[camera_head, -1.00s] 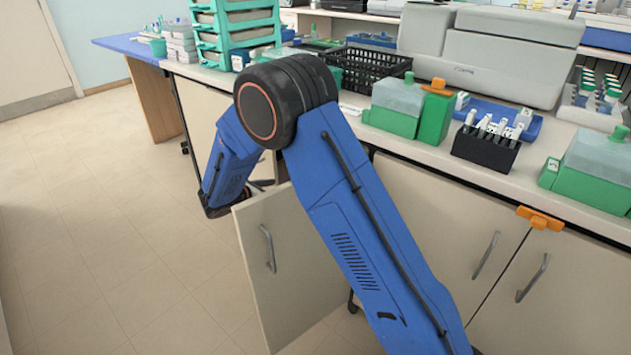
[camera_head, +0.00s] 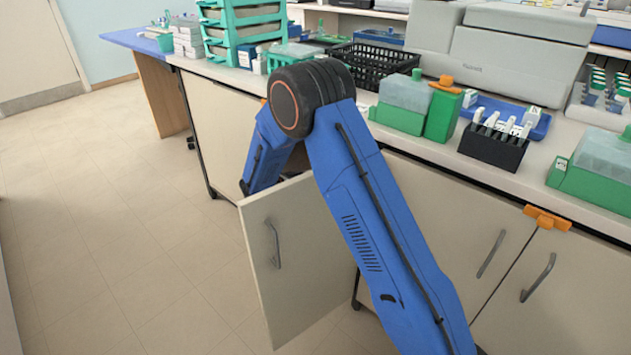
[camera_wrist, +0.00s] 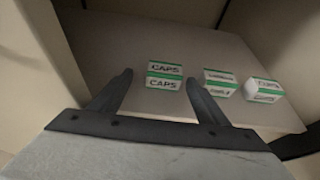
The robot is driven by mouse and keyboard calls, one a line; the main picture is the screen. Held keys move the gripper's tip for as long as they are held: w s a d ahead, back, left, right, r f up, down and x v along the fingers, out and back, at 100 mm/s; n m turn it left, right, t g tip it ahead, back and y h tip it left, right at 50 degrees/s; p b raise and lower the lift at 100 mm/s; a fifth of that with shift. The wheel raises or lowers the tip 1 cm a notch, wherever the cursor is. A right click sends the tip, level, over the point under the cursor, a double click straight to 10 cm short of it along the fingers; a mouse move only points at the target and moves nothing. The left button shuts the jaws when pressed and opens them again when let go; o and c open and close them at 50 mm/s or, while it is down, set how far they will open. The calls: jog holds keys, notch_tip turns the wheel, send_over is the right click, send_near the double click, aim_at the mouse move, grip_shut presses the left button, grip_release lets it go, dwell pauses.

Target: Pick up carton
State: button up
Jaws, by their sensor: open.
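In the wrist view, a white carton with green bands and the word CAPS (camera_wrist: 164,76) stands on a shelf inside the cabinet. Two similar cartons stand to its right, one in the middle (camera_wrist: 221,83) and one at the far right (camera_wrist: 264,90). My gripper (camera_wrist: 159,80) is open, its two dark fingers pointing toward the shelf. The CAPS carton appears between the fingertips, with space on both sides, and is not held. In the head view my gripper and the cartons are hidden behind my arm and the cabinet door.
The cabinet door (camera_head: 290,262) stands open beside my arm. In the wrist view, cabinet walls bound the shelf (camera_wrist: 120,40) at left and right. The counter above holds a black basket (camera_head: 372,66), green containers (camera_head: 398,118) and a black slide rack (camera_head: 492,148). The floor at left is clear.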

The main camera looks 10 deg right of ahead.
jog(key=x, duration=0.4)
jog(key=shift+s+d+r, duration=0.2)
jog(key=shift+s+d, duration=0.05)
jog(key=shift+d, duration=0.15)
jog(key=shift+w+d+f, duration=0.15)
jog(key=shift+w+d, duration=0.1)
jog(key=shift+c, duration=0.6)
jog(key=c, duration=1)
